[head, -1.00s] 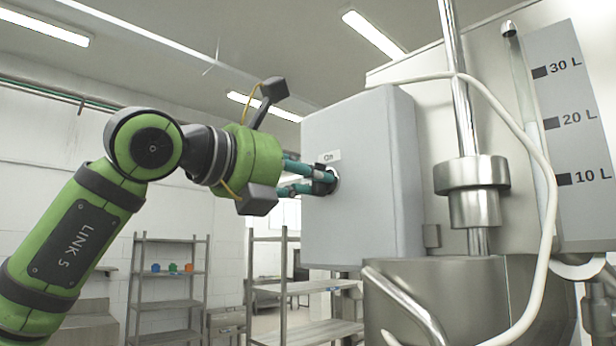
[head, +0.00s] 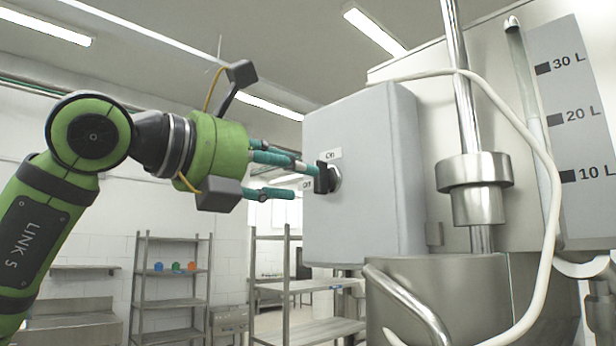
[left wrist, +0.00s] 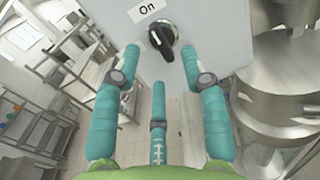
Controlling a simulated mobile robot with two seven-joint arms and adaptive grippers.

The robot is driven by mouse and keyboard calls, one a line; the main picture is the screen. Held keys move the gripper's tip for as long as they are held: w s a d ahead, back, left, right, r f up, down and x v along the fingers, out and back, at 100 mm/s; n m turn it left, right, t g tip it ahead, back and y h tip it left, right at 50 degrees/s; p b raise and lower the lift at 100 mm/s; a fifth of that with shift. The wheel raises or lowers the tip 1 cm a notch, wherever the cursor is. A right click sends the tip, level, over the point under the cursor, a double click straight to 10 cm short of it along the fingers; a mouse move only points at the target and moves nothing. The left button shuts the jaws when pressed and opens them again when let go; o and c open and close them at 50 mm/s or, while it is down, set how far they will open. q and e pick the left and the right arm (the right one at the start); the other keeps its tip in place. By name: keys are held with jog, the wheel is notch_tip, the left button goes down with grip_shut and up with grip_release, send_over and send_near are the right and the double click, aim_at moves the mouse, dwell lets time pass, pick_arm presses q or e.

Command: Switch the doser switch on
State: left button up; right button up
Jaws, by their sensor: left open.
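The doser switch is a dark rotary knob (head: 327,177) on the side of a grey box (head: 362,180). An "On" label (head: 335,154) is above it, and another small label is partly seen at its left. In the left wrist view the knob (left wrist: 163,38) is just below the "On" label (left wrist: 146,9), its bar slanted; I cannot tell which label it points to. My left gripper (head: 298,180) has teal fingers spread open, empty, left of the knob and apart from it. Its fingertips (left wrist: 160,62) also show in the left wrist view. My right gripper is not in view.
A steel vessel (head: 450,290) with a handle stands below and right of the box. A white hose (head: 548,210) loops in front of a panel marked in litres (head: 568,120). Metal shelves (head: 170,285) stand far back.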

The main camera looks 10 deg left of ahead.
pick_arm(q)
jog(key=v, duration=0.7)
jog(key=shift+s, duration=0.15)
